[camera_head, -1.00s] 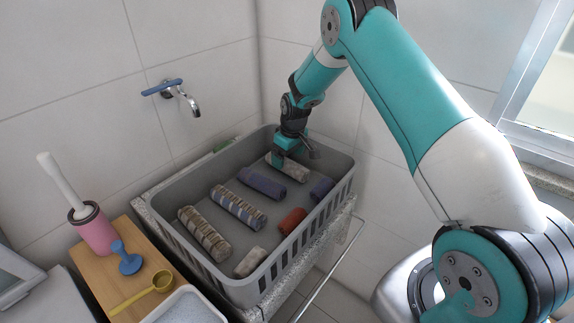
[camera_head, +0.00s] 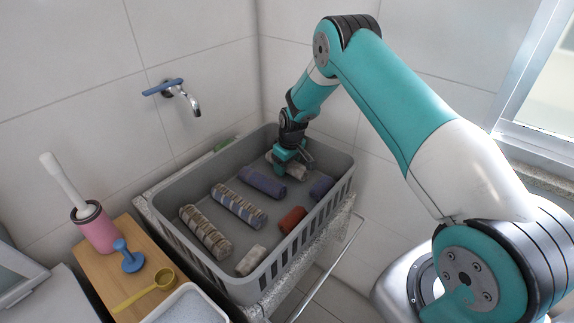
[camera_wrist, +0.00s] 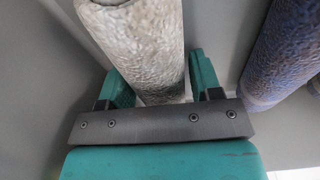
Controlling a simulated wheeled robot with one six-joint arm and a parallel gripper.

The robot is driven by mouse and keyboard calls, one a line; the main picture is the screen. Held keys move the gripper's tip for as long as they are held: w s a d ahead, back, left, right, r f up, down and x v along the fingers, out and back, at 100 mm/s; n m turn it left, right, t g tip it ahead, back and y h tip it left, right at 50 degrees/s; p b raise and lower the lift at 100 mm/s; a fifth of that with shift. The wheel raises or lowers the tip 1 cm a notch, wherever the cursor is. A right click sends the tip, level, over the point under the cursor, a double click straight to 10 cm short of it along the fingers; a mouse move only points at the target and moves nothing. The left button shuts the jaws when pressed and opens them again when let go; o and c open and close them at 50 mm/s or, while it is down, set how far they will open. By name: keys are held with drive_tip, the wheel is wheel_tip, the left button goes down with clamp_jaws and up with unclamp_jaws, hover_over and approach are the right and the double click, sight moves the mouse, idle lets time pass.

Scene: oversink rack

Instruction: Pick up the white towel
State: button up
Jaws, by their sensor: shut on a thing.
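The white towel (camera_head: 301,171) is a greyish-white roll lying near the far end of the grey basket. My gripper (camera_head: 290,160) is down over it and partly hides it in the head view. In the wrist view the white towel (camera_wrist: 140,40) runs between the two green fingers of my gripper (camera_wrist: 161,80), with one finger on each side. My gripper is shut on it. The towel appears to be still on the basket floor.
The grey basket (camera_head: 205,270) has slotted walls around the work area. A purple roll (camera_head: 262,182) lies beside the towel. A dark blue roll (camera_head: 321,187), a red roll (camera_head: 291,220), a small pale roll (camera_head: 250,260) and two patterned rolls lie nearby. A tap (camera_head: 182,92) is on the wall.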

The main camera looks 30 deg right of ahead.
wheel_tip(320, 180, up, 20)
drive_tip(key=b, duration=0.4)
drive_tip(key=shift+b, duration=0.35)
idle(0.9)
